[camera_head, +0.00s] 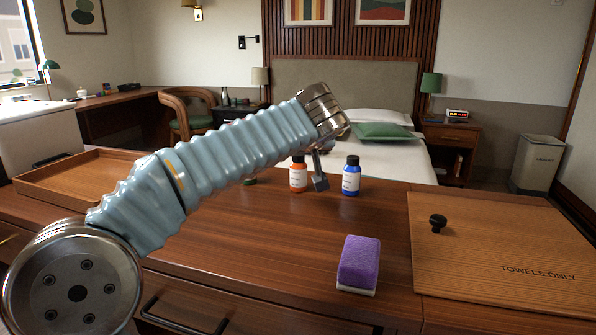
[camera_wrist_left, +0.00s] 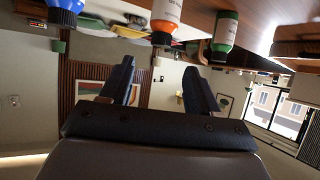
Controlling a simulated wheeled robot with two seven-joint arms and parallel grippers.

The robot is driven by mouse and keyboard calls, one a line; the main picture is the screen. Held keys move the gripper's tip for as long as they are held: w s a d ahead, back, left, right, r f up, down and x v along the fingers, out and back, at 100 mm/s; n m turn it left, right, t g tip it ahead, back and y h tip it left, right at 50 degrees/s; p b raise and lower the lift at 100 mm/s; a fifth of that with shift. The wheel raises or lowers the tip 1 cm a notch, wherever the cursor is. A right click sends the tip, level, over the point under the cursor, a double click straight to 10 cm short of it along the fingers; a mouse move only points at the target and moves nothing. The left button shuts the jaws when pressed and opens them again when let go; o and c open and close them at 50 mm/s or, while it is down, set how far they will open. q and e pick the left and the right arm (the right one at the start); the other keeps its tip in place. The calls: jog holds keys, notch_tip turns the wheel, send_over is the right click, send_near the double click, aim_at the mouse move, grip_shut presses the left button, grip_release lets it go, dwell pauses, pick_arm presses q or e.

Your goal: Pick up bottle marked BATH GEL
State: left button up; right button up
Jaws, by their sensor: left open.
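Three bottles stand on the wooden counter: an orange one (camera_head: 298,179), a blue one with a black cap (camera_head: 351,181) and a green one (camera_head: 250,181), mostly hidden behind my left arm. Their white labels are too small to read, so I cannot tell which says BATH GEL. My left gripper (camera_head: 320,184) shows one finger between the orange and blue bottles. The left wrist view is upside down; there the gripper (camera_wrist_left: 158,70) is open and empty, with the blue (camera_wrist_left: 66,5), orange (camera_wrist_left: 168,12) and green (camera_wrist_left: 226,30) bottles beyond it. My right gripper is out of view.
A purple sponge (camera_head: 359,262) lies at the counter's front middle. A wooden lid marked TOWELS ONLY (camera_head: 480,270) with a black knob (camera_head: 438,222) covers the right. An empty wooden tray (camera_head: 90,175) sits at left. Counter between sponge and bottles is clear.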

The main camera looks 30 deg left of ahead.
aim_at(298, 172)
pick_arm(q)
jog(key=x, duration=0.4)
jog(key=p+x, duration=0.1)
jog(key=x, duration=0.3)
jog(key=shift+w+a+f, duration=0.1)
jog(key=shift+w+f, duration=0.05)
jog(key=shift+f, duration=0.35)
jog(key=shift+c, duration=0.2)
jog(key=c, duration=1)
jog(key=shift+r, duration=0.15)
jog(key=shift+c, duration=0.2)
